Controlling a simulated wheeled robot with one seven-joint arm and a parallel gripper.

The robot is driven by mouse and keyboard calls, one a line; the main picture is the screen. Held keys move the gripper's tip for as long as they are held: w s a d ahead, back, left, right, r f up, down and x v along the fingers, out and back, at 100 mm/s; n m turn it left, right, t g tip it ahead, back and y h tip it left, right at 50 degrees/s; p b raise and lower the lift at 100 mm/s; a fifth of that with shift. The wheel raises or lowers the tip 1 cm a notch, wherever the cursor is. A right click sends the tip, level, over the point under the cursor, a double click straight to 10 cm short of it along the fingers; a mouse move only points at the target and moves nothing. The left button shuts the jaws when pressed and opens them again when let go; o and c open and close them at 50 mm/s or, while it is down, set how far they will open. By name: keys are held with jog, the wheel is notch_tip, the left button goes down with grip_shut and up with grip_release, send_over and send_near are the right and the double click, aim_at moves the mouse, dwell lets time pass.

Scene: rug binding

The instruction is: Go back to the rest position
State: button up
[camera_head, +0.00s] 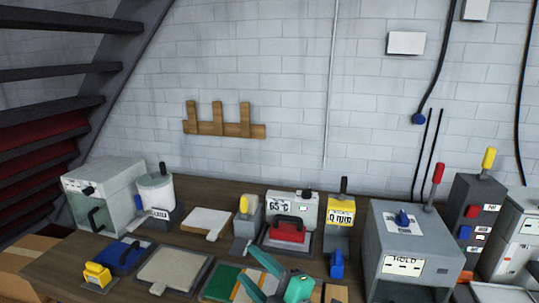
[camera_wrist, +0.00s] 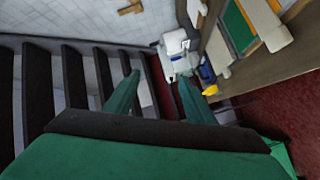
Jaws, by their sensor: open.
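My gripper (camera_head: 248,265) shows at the bottom middle of the head view, with two green fingers spread apart and nothing visible between them. It is over the front part of the workbench (camera_head: 60,262), and appears in front of the green board (camera_head: 222,282). In the wrist view my gripper (camera_wrist: 159,77) also has its fingers wide apart and empty. That view is tilted, with stairs on the left and the bench on the right. No marker of a rest position shows.
Stairs (camera_head: 60,72) rise at left. Space above the bench is open.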

jog(key=s+f+m+t+h, duration=0.2)
jog(key=s+f+m+h, duration=0.4)
jog(key=f+m, duration=0.45)
jog(key=s+f+m+t+h, duration=0.2)
jog(key=s+f+m+h, duration=0.3)
jog(key=s+f+m, duration=0.45)
jog(key=s+d+f+g, duration=0.1)
jog(key=s+f, duration=0.3)
jog(key=s, duration=0.7)
jog(key=s+d+f+g, duration=0.1)
jog(key=s+d+f, duration=0.1)
jog(key=s, duration=0.9)
jog(key=shift+d+f, duration=0.35)
jog(key=shift+f, duration=0.55)
jog(key=shift+s, duration=0.1)
